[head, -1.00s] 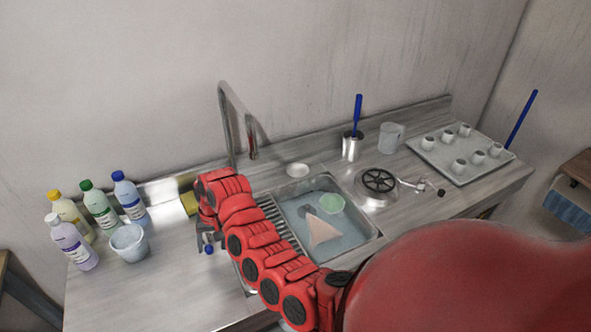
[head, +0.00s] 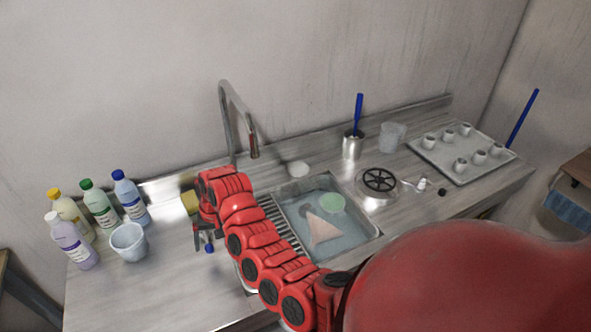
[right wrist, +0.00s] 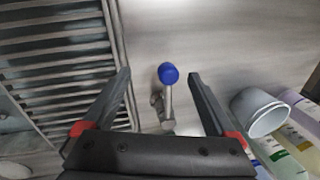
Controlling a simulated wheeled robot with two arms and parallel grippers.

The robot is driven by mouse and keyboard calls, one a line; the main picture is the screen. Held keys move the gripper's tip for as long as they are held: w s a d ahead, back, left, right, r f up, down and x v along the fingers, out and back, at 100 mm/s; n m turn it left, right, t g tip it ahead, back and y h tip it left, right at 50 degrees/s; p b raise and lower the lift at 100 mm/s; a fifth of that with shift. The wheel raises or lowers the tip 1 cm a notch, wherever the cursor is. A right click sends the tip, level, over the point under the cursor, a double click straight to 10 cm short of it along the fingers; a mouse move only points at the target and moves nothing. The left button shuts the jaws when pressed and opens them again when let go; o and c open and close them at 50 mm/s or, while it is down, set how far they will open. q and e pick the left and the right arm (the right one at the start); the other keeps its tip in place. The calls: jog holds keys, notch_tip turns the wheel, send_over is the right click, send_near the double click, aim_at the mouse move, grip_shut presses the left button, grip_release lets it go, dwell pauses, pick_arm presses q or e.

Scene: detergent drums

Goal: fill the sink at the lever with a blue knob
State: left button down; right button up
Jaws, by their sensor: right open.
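The lever with the blue knob (head: 209,248) stands on the counter left of the sink, and most of it is hidden by my gripper in the head view. In the right wrist view the blue knob (right wrist: 168,73) and its metal stem lie between the spread fingers, with gaps on both sides. My right gripper (right wrist: 159,73) is open and empty; it also shows in the head view (head: 203,237). My left gripper is out of view.
Several bottles (head: 101,207) and a pale cup (head: 129,242) stand at the left. A yellow sponge (head: 190,203) lies behind my wrist. A slatted drainer (head: 284,224) borders the sink. A steel pot (head: 352,146), clear jug (head: 391,137) and cup tray (head: 440,157) stand at the right.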

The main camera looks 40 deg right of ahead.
jog(key=shift+s+d+r+p, duration=0.1)
jog(key=shift+d+r+p, duration=0.1)
jog(key=shift+r, duration=0.5)
jog(key=shift+s+d+r+p, duration=0.1)
jog(key=shift+d+r+p, duration=0.05)
jog(key=shift+r, duration=0.55)
jog(key=shift+d+r+p, duration=0.15)
jog(key=shift+r+p, duration=0.05)
jog(key=shift+r, duration=0.5)
